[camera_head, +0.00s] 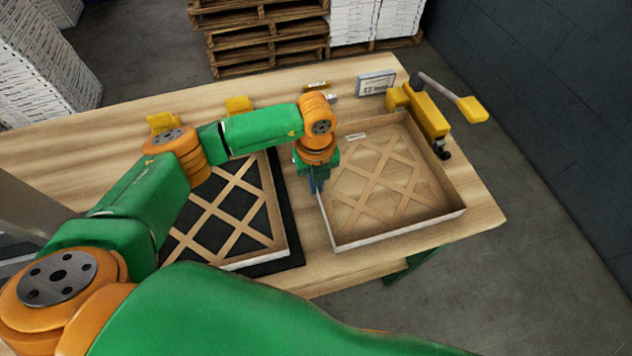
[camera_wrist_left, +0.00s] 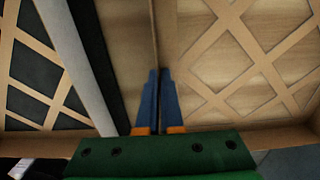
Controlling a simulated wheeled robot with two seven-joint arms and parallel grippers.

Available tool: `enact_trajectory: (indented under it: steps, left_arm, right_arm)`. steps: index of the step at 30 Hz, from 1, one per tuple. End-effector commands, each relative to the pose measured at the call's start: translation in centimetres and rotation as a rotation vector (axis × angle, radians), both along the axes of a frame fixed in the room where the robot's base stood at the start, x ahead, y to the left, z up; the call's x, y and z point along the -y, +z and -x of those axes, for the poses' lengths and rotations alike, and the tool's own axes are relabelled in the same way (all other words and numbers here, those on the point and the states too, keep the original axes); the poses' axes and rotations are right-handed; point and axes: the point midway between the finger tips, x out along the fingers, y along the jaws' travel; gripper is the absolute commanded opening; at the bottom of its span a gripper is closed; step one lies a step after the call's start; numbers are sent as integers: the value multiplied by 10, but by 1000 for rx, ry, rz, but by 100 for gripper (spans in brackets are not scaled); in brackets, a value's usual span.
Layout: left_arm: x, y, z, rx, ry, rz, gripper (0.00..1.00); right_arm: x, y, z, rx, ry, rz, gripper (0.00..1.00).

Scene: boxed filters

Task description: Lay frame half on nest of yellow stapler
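A shallow square frame half (camera_head: 350,242) with a tan lattice sits at the table's right, with its back right corner close to the yellow stapler (camera_head: 428,112). The stapler has a long lever with a yellow grip. My left gripper (camera_head: 316,188) points down at the left wall of this frame half. In the left wrist view its blue fingertips (camera_wrist_left: 159,75) are close together with the thin wall of the frame half (camera_wrist_left: 156,30) between them. No separate nest shows clearly; the frame may cover it. My right gripper is not in view.
Another lattice frame half (camera_head: 240,205) lies on a black mat (camera_head: 288,225) to the left, with yellow blocks (camera_head: 238,105) behind it. A small sign (camera_head: 376,83) stands at the back of the table. A strip of bare wood separates the frames.

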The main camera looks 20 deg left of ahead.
Motion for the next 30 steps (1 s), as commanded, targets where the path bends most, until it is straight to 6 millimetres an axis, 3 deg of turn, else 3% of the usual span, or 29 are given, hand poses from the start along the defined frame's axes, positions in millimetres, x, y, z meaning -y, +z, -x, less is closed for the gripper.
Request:
enact_trajectory:
  steps: [5, 6, 7, 17, 30]
  left_arm:
    - [0, 0, 0, 0, 0, 0, 0]
    - [0, 0, 0, 0, 0, 0, 11]
    - [0, 0, 0, 0, 0, 0, 15]
    - [0, 2, 0, 0, 0, 0, 15]
    - [0, 38, 0, 1, 0, -1, 15]
  right_arm:
    - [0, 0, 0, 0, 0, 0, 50]
    - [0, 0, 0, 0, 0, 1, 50]
    - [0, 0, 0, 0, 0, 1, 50]
    - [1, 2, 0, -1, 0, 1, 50]
    - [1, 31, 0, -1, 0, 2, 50]
